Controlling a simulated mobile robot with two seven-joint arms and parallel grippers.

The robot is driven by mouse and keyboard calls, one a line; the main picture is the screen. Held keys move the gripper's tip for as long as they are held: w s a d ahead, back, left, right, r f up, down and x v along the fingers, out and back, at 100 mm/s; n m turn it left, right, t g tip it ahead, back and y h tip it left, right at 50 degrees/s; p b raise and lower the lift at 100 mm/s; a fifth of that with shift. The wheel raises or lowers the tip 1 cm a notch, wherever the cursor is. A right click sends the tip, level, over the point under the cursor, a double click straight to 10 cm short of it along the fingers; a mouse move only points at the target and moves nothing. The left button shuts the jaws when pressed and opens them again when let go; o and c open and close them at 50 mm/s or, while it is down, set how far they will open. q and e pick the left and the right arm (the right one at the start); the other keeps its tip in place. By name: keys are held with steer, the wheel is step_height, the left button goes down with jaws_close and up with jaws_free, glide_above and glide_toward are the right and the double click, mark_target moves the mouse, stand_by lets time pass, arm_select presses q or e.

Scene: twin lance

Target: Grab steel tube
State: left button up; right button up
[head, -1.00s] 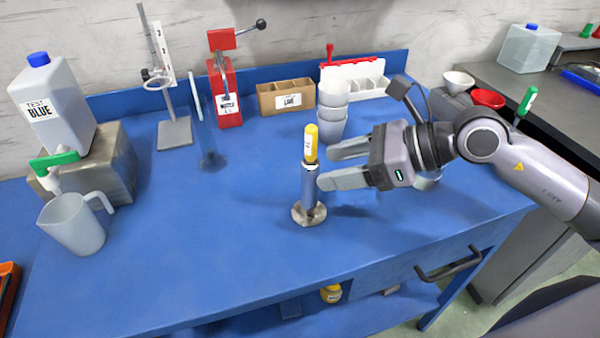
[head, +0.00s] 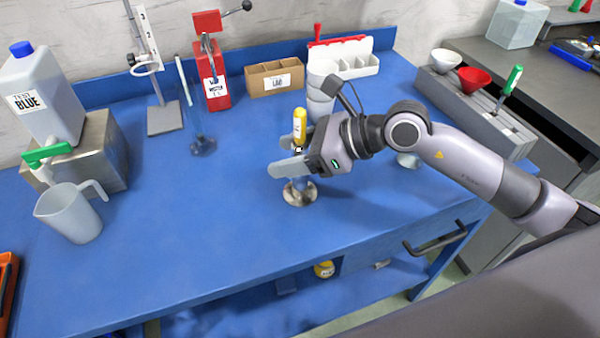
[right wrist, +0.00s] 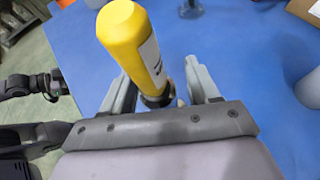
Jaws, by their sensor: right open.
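The grey steel tube (head: 298,182) stands upright on a round metal base (head: 300,197) on the blue table. A yellow piece with a white label (head: 300,124) sits at its top. My right gripper (head: 280,155) is open, level, with one finger behind the tube and one in front. The front finger hides most of the tube. In the right wrist view the yellow piece (right wrist: 130,38) rises between the two fingers, with a dark collar below it. A gap shows beside the right finger; contact on the left side cannot be told.
Stacked white cups (head: 320,95) stand close behind my right gripper. A cardboard box (head: 274,80), a red press (head: 212,80) and a stand (head: 165,115) line the back. A pitcher (head: 72,213) is at the left. The table's front and middle-left are clear.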

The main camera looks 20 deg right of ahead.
jaws_close()
steer(key=shift+r, duration=0.1)
